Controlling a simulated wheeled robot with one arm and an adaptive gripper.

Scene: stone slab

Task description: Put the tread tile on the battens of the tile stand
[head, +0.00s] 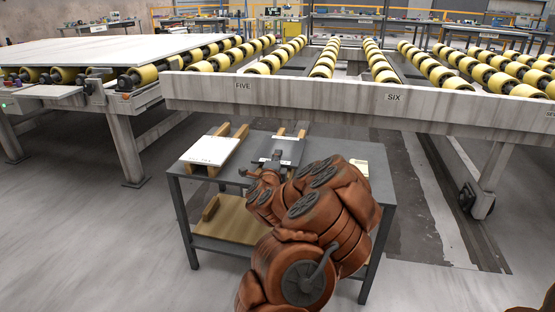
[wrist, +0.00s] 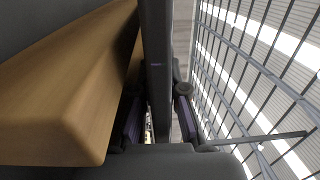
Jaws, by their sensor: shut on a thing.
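The dark grey tile (head: 279,150), with a pale strip across it, is at the middle of the grey table, over wooden battens (head: 303,133) whose far ends show behind it. My gripper (head: 272,163) is at its near edge. In the wrist view, the two fingers (wrist: 157,108) are on either side of the tile (wrist: 156,65), seen edge-on, and shut on it. A wooden batten (wrist: 65,90) is close on the left there. I cannot tell whether the tile rests on the battens or hangs just above them. My arm hides the tile's near right part.
A white tile (head: 209,151) lies on another pair of battens at the table's left. A small cream block (head: 359,165) is at the right. A long roller conveyor frame (head: 330,112) runs behind the table.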

